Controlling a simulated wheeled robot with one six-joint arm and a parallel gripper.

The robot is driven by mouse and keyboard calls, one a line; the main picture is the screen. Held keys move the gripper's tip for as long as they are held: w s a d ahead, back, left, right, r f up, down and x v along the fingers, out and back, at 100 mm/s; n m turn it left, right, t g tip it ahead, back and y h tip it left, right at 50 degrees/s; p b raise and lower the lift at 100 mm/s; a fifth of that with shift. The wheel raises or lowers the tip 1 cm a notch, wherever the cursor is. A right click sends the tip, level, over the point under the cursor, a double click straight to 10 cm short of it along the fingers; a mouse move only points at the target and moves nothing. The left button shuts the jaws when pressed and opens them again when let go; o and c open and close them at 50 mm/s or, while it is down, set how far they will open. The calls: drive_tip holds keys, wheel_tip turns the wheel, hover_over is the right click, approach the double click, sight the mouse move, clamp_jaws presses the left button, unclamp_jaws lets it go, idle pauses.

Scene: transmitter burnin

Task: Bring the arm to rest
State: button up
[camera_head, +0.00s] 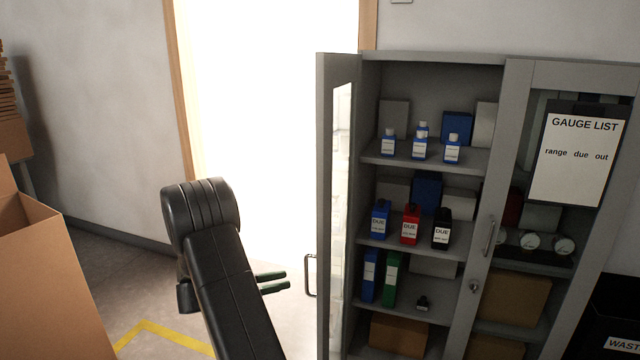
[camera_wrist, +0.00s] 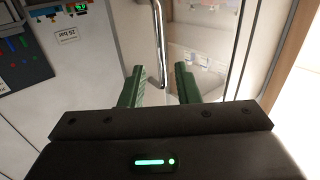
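My arm (camera_head: 225,270), black, reaches up from the bottom of the head view and bends over at its top. My gripper (camera_head: 286,280) has green fingers that point right, towards the open cabinet door (camera_head: 336,200). In the wrist view my gripper (camera_wrist: 158,72) has its two fingers spread apart, with nothing held between them. The door's metal handle (camera_head: 309,275) stands a little beyond the fingertips in the head view, apart from them. The handle also shows in the wrist view (camera_wrist: 159,40), ahead of the gap between the fingers.
The grey cabinet (camera_head: 432,56) holds bottles, boxes and binders; its right door (camera_head: 515,100) is shut and bears a gauge list (camera_head: 580,160). A cardboard box (camera_head: 45,270) stands at left. A black waste bin (camera_head: 612,315) is at lower right. A bright doorway (camera_head: 265,90) lies behind.

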sight(307, 290)
drive_tip(key=x, duration=0.8)
drive_tip(key=shift+r, duration=0.15)
